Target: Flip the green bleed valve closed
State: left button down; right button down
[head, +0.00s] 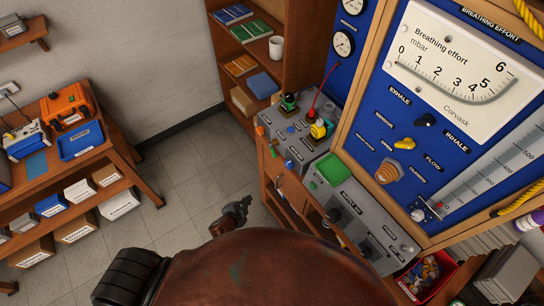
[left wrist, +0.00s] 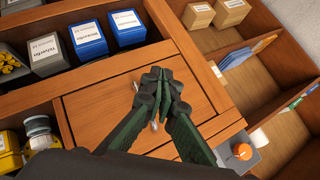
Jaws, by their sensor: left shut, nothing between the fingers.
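On the grey testbench panel (head: 296,140) in the head view, a dark knob with a green band (head: 288,102) stands at the back left. A small green part (head: 274,148) shows on the left of the panel. I cannot tell for certain which one is the bleed valve, nor its lever position. My left gripper (head: 246,203) is left of and nearer than the bench, clear of the panel. In the left wrist view it (left wrist: 165,88) is shut and empty in front of a wooden cabinet door (left wrist: 140,97). My right gripper is not in view.
A tall blue gauge board (head: 400,115) rises to the right. A bookshelf (head: 292,60) stands behind. The tiled floor (head: 190,170) is clear.

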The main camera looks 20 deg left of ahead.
pick_arm(q)
jog(key=d+r+m+t+h, duration=0.1)
jog(key=d+r, duration=0.3)
jog(key=r, duration=0.8)
jog(key=w+d+r+m+t, duration=0.1)
jog(key=d+r, duration=0.3)
jog(key=r, duration=0.8)
jog(key=shift+r+m+t+h+p, duration=0.3)
jog(key=shift+m+t+h+p, duration=0.15)
jog(key=shift+t, duration=0.45)
jog(key=shift+w, duration=0.2)
send_near(273, 151)
jog(key=w+d, duration=0.3)
jog(key=d, duration=0.1)
jog(key=shift+w+a+f, duration=0.4)
jog(key=shift+w+f, duration=0.25)
jog(key=shift+f, duration=0.1)
jog(key=shift+w+a+f, duration=0.35)
jog(key=shift+w+f, duration=0.35)
jog(key=shift+f, duration=0.05)
